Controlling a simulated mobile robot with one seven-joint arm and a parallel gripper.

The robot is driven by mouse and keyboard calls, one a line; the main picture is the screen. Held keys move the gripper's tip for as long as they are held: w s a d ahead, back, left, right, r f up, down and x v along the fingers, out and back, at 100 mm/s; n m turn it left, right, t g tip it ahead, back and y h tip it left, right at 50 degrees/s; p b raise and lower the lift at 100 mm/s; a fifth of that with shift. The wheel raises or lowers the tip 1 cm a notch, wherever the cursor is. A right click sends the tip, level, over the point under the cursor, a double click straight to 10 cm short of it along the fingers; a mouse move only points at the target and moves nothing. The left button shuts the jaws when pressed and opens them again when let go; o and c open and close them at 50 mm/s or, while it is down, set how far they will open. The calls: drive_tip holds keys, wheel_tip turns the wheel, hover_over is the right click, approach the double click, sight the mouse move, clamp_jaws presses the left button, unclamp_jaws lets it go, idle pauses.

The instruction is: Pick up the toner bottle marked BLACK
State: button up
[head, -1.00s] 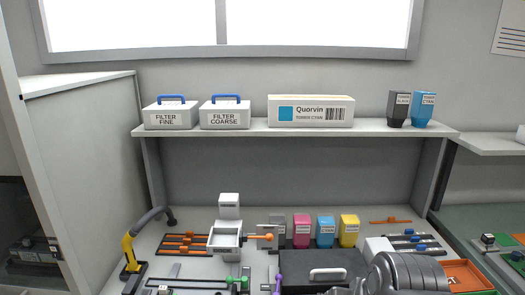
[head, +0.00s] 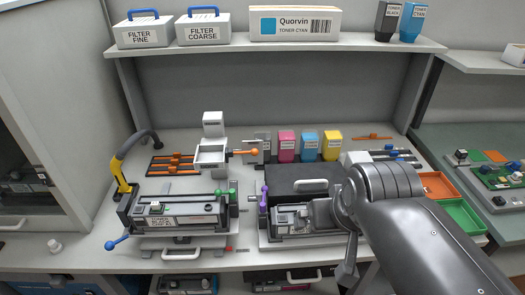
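A dark toner bottle (head: 388,20) with a white label that appears to read TONER BLACK stands upright on the shelf, towards its right end. A blue bottle labelled TONER CYAN (head: 412,22) stands close to its right. On the bench below, a grey bottle (head: 262,146) stands in a row with magenta (head: 287,147), cyan (head: 310,147) and yellow (head: 332,146) bottles; its label is too small to read. My arm reaches in from the lower right, well below the shelf. A narrow dark part at its end (head: 347,258) may be my gripper; its fingers cannot be made out.
The shelf (head: 300,46) also holds two filter boxes (head: 150,30) (head: 203,29) and a Quorvin toner carton (head: 294,24). Two machines (head: 180,212) (head: 300,217) and a lamp-like yellow arm (head: 122,172) crowd the bench. Orange and green trays (head: 462,216) lie right of my arm.

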drive_tip(key=shift+c, duration=0.4)
drive_tip(key=c, duration=0.6)
drive_tip(key=shift+c, duration=0.2)
drive_tip(key=w+a+r+g, duration=0.1)
drive_tip(key=w+r, duration=0.6)
drive_tip(key=w, duration=0.5)
drive_tip(key=g, duration=0.5)
hover_over(262, 134)
drive_tip(key=f, duration=0.6)
drive_tip(key=s+f, duration=0.1)
drive_tip(key=f, duration=0.2)
drive_tip(key=shift+d+f, duration=0.15)
drive_tip(key=shift+f, duration=0.15)
drive_tip(key=shift+w+f, duration=0.35)
drive_tip(key=shift+f, duration=0.25)
wheel_tip(262, 134, down, 10)
drive_tip(key=shift+f, duration=0.2)
